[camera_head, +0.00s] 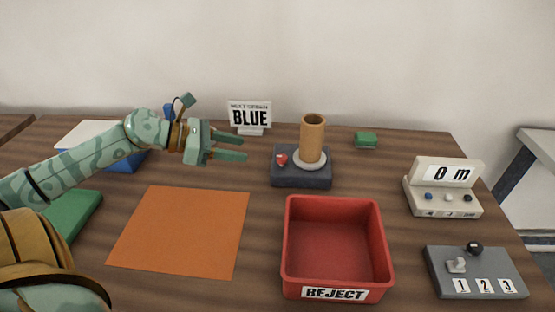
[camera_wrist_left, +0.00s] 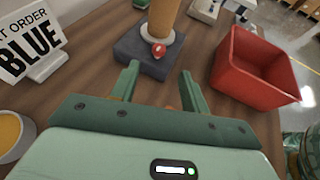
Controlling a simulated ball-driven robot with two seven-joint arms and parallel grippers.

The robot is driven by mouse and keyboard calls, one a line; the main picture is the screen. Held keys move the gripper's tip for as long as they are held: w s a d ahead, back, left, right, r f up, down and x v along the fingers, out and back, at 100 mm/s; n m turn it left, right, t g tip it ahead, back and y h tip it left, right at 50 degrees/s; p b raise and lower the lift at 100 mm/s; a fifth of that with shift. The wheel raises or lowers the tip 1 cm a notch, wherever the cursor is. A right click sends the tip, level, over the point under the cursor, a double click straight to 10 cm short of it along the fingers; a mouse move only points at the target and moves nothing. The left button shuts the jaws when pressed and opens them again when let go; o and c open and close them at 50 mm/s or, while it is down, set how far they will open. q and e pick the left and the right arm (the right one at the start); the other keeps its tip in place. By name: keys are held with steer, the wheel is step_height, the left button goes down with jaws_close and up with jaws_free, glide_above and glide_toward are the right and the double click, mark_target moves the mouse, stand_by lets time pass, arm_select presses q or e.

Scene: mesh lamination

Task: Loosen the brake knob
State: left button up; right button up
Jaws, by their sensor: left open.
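The brake knob (camera_head: 281,159) is a small red knob on the left part of a dark grey base (camera_head: 302,180). A brown cylinder (camera_head: 313,138) stands upright on a pale round flange on the same base. In the left wrist view the red knob (camera_wrist_left: 158,50) shows just beyond and between the fingertips. My left gripper (camera_head: 246,148) is open and empty, to the left of the knob and apart from it. Its green fingers (camera_wrist_left: 160,78) point toward the base. My right gripper is not in view.
A red REJECT bin (camera_head: 338,293) stands in front of the base. A BLUE sign (camera_head: 249,117) stands behind my left gripper. An orange sheet (camera_head: 180,230) lies at front left. A "0 m" display box (camera_head: 443,187) and a grey numbered panel (camera_head: 476,272) stand at right. A green block (camera_head: 366,140) lies behind.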

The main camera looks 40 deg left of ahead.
mark_target(282, 156)
arm_select(q)
steer(key=b+x, duration=0.5)
steer(key=x, duration=0.4)
steer(key=shift+w+f, duration=0.15)
steer(key=shift+f, duration=0.15)
steer(key=shift+w+d+f+b, duration=0.1)
steer(key=shift+w+d+b, duration=0.25)
steer(key=shift+w+d, duration=0.1)
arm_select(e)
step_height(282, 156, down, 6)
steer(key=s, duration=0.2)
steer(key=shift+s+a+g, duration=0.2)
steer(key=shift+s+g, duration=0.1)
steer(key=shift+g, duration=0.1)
